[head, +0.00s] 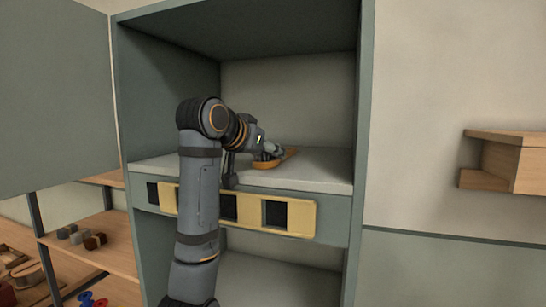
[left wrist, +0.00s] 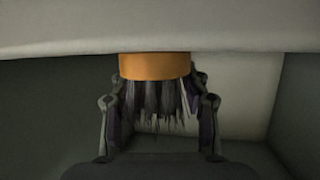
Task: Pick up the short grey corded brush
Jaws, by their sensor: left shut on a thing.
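The brush shows in the left wrist view as an orange band (left wrist: 155,66) with a fringe of grey bristles (left wrist: 160,100) hanging from it. In the head view its orange-brown body (head: 268,163) lies at the shelf surface, partly hidden by my gripper. My left gripper (head: 272,152) is shut on the brush; in the left wrist view its two fingers (left wrist: 158,108) stand on either side of the bristles. I cannot tell whether the brush touches the shelf. Any cord is hidden or too small to see. My right gripper is not in view.
The cabinet shelf (head: 325,168) is otherwise clear, with side walls close by and a top panel above. A yellow strip with dark square openings (head: 296,216) runs along its front. Small blocks (head: 80,236) sit on a lower wooden shelf at left. A wooden wall shelf (head: 505,160) is at right.

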